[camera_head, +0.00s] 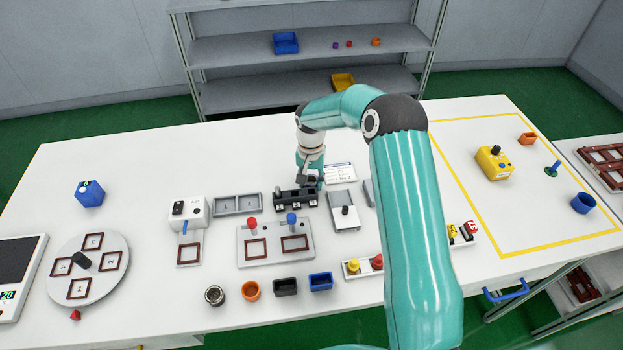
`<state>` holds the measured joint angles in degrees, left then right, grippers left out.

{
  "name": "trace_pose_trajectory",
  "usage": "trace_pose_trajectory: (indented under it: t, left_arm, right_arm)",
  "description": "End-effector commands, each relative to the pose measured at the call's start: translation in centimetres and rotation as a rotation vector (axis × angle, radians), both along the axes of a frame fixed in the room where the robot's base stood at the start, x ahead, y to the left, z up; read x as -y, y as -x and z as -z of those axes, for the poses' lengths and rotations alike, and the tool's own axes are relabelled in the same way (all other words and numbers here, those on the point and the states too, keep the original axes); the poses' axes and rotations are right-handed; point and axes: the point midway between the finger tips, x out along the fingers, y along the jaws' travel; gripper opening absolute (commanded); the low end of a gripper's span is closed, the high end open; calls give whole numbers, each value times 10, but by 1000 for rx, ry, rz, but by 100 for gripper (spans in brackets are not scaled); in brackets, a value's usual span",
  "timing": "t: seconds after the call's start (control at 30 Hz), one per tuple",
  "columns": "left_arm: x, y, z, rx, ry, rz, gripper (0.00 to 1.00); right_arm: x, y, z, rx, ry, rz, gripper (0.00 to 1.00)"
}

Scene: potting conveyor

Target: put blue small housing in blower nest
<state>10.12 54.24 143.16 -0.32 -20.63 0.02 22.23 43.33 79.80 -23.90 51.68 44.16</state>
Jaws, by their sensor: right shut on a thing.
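My right gripper (309,180) is at the back middle of the table, just behind the black numbered rack (296,199). It is shut on a small dark thing that is mostly hidden, so I cannot tell what it is. A small blue square housing (320,281) stands at the right end of the front row. The white blower unit marked AIR (189,209) stands left of the middle, with a blue nozzle. Its nest, a brown-framed square pad (188,253), lies in front and looks empty. My left gripper is out of view.
A round turntable (88,268) and blue box (90,193) are at left. Black, orange and metal cups stand beside the blue housing. My right arm crosses the table's right half.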

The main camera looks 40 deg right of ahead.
Motion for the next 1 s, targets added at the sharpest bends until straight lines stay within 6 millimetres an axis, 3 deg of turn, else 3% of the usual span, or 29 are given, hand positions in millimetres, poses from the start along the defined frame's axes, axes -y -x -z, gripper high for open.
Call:
trace_pose_trajectory:
  t: [0.03, 0.07, 0.2, 0.67, 1.0]
  left_arm:
    - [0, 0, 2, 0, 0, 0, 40]
    - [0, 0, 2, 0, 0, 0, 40]
    - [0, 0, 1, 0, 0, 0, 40]
    - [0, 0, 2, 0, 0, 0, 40]
    - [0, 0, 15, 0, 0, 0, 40]
  right_arm:
    - [0, 0, 2, 0, 0, 0, 21]
    - [0, 0, 2, 0, 0, 0, 40]
    - [0, 0, 1, 0, 0, 0, 63]
    - [0, -1, -6, 2, 1, 0, 64]
    - [0, -2, -67, 6, 3, -2, 64]
